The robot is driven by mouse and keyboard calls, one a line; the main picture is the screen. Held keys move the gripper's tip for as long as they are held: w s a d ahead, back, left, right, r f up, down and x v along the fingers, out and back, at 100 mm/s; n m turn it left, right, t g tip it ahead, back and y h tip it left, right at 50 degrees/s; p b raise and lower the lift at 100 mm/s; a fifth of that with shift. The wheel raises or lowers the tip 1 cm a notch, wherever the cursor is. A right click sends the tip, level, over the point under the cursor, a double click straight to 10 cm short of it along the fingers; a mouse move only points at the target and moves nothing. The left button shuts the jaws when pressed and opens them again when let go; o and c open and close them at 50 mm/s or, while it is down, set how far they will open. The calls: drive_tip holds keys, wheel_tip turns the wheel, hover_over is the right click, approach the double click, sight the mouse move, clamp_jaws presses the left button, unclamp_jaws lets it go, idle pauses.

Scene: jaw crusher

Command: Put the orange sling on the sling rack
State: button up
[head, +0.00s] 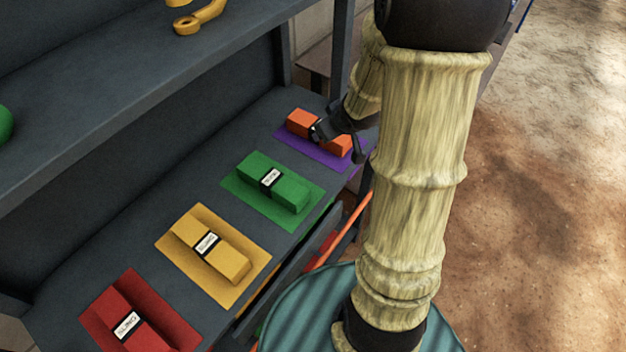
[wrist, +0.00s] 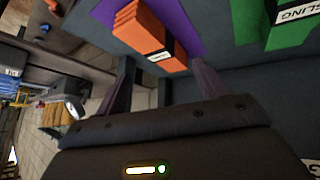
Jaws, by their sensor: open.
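The orange sling (head: 301,119) lies on a purple mat (head: 297,143) at the far end of the dark shelf board, beyond the green sling. My gripper (head: 334,137) is at the orange sling and hides its middle in the head view.
A green sling (head: 275,182), a yellow sling (head: 209,243) and a red sling (head: 128,316) lie on matching mats along the same board (head: 140,210). An upper shelf (head: 120,95) overhangs the board at the left and carries a yellow shackle-like part (head: 200,18). Open dirt ground (head: 550,200) lies to the right.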

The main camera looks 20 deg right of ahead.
drive_tip(key=s+a+r+m+g, duration=0.1)
drive_tip(key=s+a+g, duration=0.3)
drive_tip(key=s+a, duration=0.7)
drive_tip(key=s+m, duration=0.1)
drive_tip(key=s, duration=0.2)
drive_tip(key=shift+s+m+g+y, duration=0.3)
drive_tip(key=shift+g, duration=0.1)
drive_tip(key=shift+r, duration=0.1)
drive_tip(key=shift+c, duration=0.2)
